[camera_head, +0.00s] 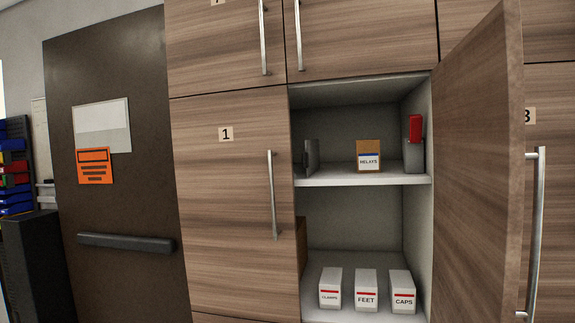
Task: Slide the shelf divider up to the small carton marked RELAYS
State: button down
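The small carton marked RELAYS (368,152) stands upright on the upper shelf (345,181) of an open cabinet. It is brown with a white label and a blue stripe. A dark grey upright plate (313,155), which looks like the shelf divider, stands near the left end of the same shelf. A clear gap lies between the plate and the carton. My gripper is not in view.
A grey object with a red upper part (414,130) stands right of the carton. White boxes marked CLAMPS (330,280), FEET (366,282) and CAPS (402,283) stand below. The open cabinet door (475,170) juts out at right; closed door 1 (225,200) is at left.

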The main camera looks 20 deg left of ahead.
aim_at(311, 161)
jog(key=u, duration=0.1)
jog(key=k, duration=0.15)
jog(key=z, duration=0.25)
jog(key=i, duration=1.8)
jog(key=u, duration=0.2)
